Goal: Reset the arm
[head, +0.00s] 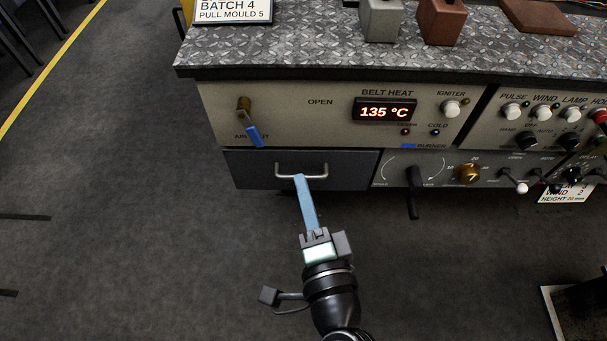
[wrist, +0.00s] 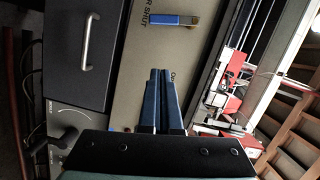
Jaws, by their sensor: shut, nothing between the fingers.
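My gripper (head: 299,178) points up at the console front in the head view. Its blue fingers lie together with nothing between them. They also show closed side by side in the wrist view (wrist: 161,72). In the head view the fingertips overlap the metal handle of the dark drawer (head: 343,180). In the wrist view that drawer handle (wrist: 87,42) is clear of the fingers, off to the left. The drawer looks closed.
A blue-handled air lever (head: 253,135) is on the panel at left. The belt heat display (head: 385,111) reads 135 °C. Knobs and switches line the panels at right. A metal tread-plate worktop (head: 330,45) overhangs above. Open dark floor (head: 130,200) lies to the left.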

